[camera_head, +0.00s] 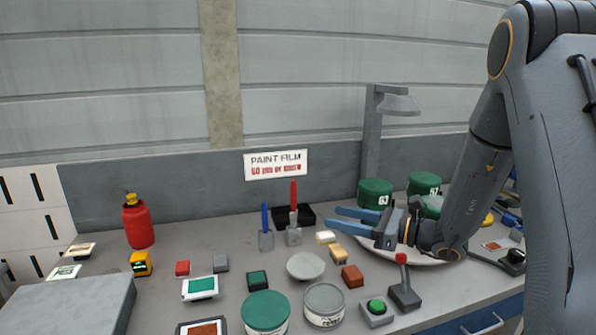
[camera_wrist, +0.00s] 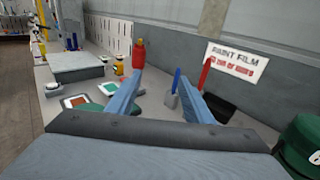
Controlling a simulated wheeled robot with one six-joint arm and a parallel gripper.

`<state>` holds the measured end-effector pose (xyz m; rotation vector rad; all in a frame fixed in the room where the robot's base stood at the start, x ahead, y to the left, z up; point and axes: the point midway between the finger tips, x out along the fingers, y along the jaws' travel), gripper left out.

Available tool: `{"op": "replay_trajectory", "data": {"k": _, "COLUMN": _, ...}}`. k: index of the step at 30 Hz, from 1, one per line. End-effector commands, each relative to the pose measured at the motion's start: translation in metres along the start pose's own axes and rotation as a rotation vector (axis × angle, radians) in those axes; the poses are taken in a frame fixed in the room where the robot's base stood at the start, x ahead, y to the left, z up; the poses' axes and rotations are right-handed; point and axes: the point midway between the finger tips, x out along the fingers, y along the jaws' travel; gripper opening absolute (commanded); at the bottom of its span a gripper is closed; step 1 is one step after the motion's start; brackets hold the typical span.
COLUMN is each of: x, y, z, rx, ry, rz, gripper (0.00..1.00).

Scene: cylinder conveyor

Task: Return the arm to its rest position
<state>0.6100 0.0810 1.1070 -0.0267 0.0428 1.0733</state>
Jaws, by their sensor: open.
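My gripper (camera_head: 350,221) is above the right half of the bench, its two blue fingers pointing left. The fingers are apart with nothing between them. In the wrist view my gripper (camera_wrist: 160,100) also shows open and empty, with the bench beyond it. My arm comes down from the upper right in the head view. The green cylinders (camera_head: 375,193), marked with numbers, stand close behind and beside my gripper. Part of the pale round plate (camera_head: 440,262) under them is hidden by my arm.
A lamp post (camera_head: 372,140) rises behind my gripper. A red bottle (camera_head: 138,222), red-handled tool (camera_head: 294,215), blue-handled tool (camera_head: 265,228), green-lidded can (camera_head: 265,312), grey can (camera_head: 324,304) and joystick (camera_head: 404,285) stand on the bench. Space above the front left bench is free.

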Motion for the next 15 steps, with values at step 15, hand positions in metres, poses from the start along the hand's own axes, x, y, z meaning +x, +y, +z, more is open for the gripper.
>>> {"op": "replay_trajectory", "data": {"k": 15, "x": -0.002, "y": 0.084, "z": -0.047, "rx": -0.168, "ry": 0.253, "rz": 0.265, "gripper": 0.47}}
